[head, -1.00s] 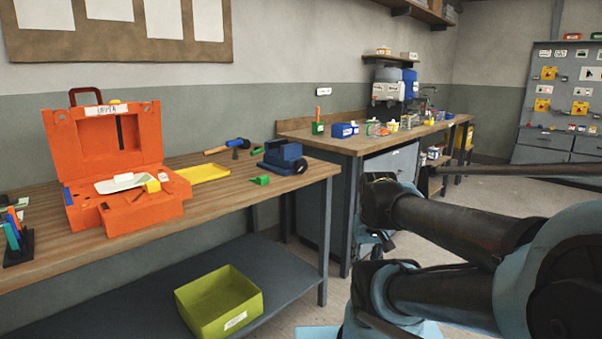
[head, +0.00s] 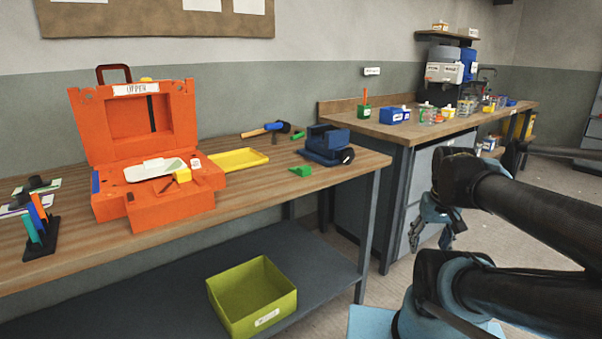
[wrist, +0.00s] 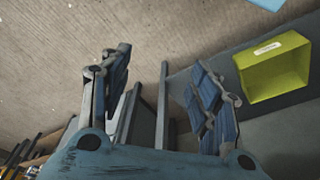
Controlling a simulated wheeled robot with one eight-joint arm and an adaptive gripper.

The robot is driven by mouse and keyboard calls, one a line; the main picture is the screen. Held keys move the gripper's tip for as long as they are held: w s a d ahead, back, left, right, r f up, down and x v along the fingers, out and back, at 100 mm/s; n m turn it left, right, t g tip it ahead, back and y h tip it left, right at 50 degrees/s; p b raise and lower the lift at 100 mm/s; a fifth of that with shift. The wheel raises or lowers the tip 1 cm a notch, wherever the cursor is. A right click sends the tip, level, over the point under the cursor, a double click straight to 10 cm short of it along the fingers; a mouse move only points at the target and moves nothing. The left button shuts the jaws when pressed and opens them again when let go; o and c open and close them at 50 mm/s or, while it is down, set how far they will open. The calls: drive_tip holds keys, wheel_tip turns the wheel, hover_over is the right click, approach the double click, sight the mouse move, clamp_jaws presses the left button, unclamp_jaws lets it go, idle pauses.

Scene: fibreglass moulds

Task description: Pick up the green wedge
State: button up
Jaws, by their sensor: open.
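The green wedge (head: 300,171) lies on the wooden workbench (head: 230,205), near its front edge. It sits just in front of and left of the dark blue vise (head: 325,145). My gripper (head: 432,238) hangs to the right of the workbench, apart from the wedge and below the bench top. In the wrist view my gripper (wrist: 160,95) is open with nothing between its fingers. The wedge does not show in the wrist view.
An open orange toolbox (head: 155,208) and a yellow tray (head: 240,160) stand left of the wedge. A hammer (head: 265,129) lies behind. A yellow-green bin (head: 252,300) rests on the lower shelf (head: 310,260). A second bench (head: 410,130) stands behind right.

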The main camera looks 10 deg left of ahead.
drive_tip(key=w+a+r+n, duration=0.2)
drive_tip(key=w+a+r, duration=0.3)
drive_tip(key=w+r, duration=0.4)
wheel_tip(320, 180, up, 18)
drive_tip(key=f+n+g, duration=0.1)
drive_tip(key=n+g, duration=0.1)
drive_tip(key=n, duration=0.5)
hover_over(304, 166)
drive_tip(key=f, duration=0.7)
drive_tip(key=s+d+f, duration=0.1)
drive_tip(key=f, duration=0.3)
drive_tip(key=shift+w+a+f, duration=0.1)
drive_tip(key=shift+a+f, duration=0.05)
drive_tip(key=shift+f, duration=0.7)
drive_tip(key=shift+w+a+f, duration=0.1)
drive_tip(key=shift+a+f, duration=0.05)
drive_tip(key=shift+f, duration=0.75)
drive_tip(key=shift+w+a+f, duration=0.1)
drive_tip(key=shift+a+f, duration=0.05)
drive_tip(key=shift+f, duration=0.7)
drive_tip(key=c, duration=1.1)
